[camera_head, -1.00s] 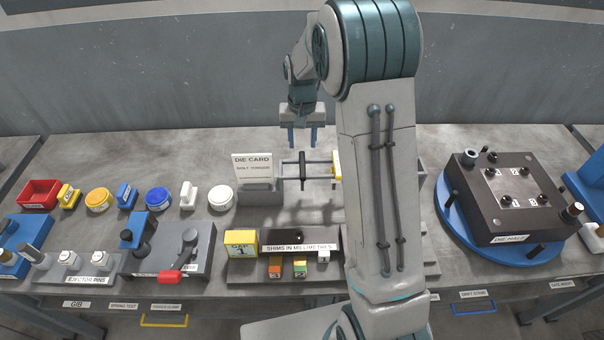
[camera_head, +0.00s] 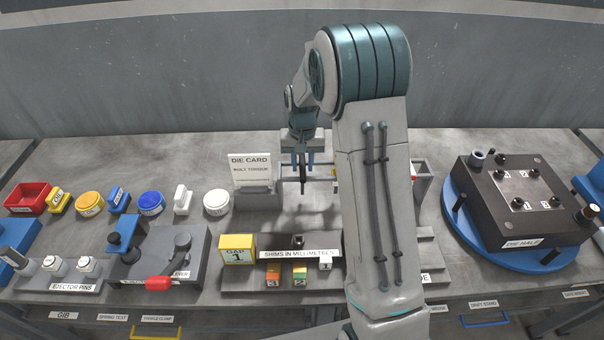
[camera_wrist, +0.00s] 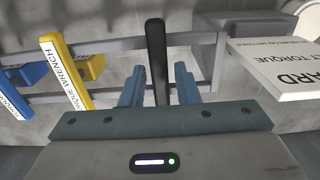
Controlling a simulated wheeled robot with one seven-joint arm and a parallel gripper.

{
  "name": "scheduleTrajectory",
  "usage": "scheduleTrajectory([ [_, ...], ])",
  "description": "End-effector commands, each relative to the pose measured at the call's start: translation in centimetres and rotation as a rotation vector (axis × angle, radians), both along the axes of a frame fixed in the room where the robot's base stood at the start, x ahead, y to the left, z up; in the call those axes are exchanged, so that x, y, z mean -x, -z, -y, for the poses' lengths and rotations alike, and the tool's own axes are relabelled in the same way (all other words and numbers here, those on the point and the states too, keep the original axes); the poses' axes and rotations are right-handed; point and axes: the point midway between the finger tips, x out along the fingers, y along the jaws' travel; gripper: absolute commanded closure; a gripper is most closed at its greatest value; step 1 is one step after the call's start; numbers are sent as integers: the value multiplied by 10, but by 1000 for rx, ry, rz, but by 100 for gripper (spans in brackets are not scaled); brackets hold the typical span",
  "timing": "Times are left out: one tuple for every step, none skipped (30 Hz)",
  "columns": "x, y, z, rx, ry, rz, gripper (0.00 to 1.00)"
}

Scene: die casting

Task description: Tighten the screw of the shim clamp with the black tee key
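The black tee key (camera_head: 303,185) hangs upright at the rack behind the bench front. In the wrist view its dark bar (camera_wrist: 157,55) stands between my two blue fingers, with a gap on each side. My gripper (camera_head: 303,160) is open around it and also shows in the wrist view (camera_wrist: 159,85). The key's lower end is not clear to see. The black block labelled shims in millimetres (camera_head: 330,243), apparently the shim clamp, has a small dark knob, likely its screw (camera_head: 298,240), on top. My arm hides what lies to its right.
The die card (camera_head: 250,170) stands close to the left of the gripper. A yellow torque wrench (camera_wrist: 65,70) and a blue tool (camera_wrist: 22,80) hang on the same rack. Coloured shims (camera_head: 300,272) lie before the block. A die half (camera_head: 520,215) stands at right.

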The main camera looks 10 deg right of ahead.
Motion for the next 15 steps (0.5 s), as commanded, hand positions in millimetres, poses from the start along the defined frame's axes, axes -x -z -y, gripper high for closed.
scheduleTrajectory([
  [0,0,0,0,0,0,86],
  [0,0,0,0,0,0,94],
  [0,0,0,0,0,0,100],
  [0,0,0,0,0,0,100],
  [0,0,0,0,0,0,100],
  [0,0,0,0,0,1,100],
  [0,-1,0,0,0,1,100],
  [0,-2,0,0,0,1,100],
  [0,-4,0,0,0,1,100],
  [0,-6,0,0,0,2,100],
  [-1,-9,0,0,0,2,100],
  [-1,-13,0,-1,0,2,100],
  [-1,-15,0,0,0,3,100],
  [-1,-18,0,0,0,3,100],
  [-1,-21,0,0,0,3,100],
])
